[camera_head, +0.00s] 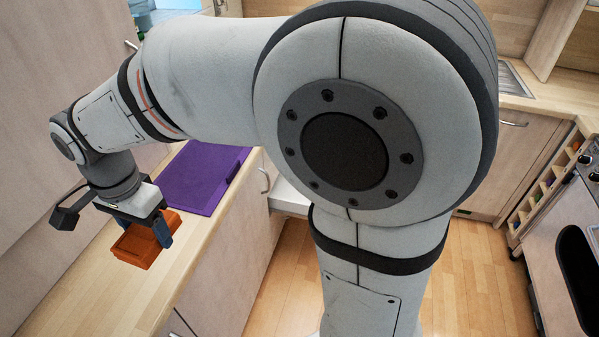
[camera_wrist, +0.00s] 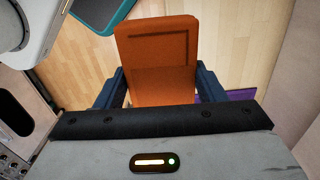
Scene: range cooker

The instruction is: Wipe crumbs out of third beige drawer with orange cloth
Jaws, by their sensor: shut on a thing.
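My gripper (camera_head: 145,230) is at the left of the head view, above the wooden counter, with its blue fingers shut on the orange cloth (camera_head: 143,247). The cloth looks like a folded, box-like block. In the wrist view the cloth (camera_wrist: 158,45) sticks out between the two fingers (camera_wrist: 160,85). A pale drawer (camera_head: 288,196) seems to stand partly open in the cabinet front, mostly hidden behind my arm. I cannot tell which drawer it is, and no crumbs can be made out.
A purple flat board or box (camera_head: 205,180) lies on the counter (camera_head: 125,292) behind the gripper. A tall beige cabinet stands close at the left. The wooden floor (camera_head: 470,275) is clear in the middle. A range cooker (camera_head: 575,215) stands at the right.

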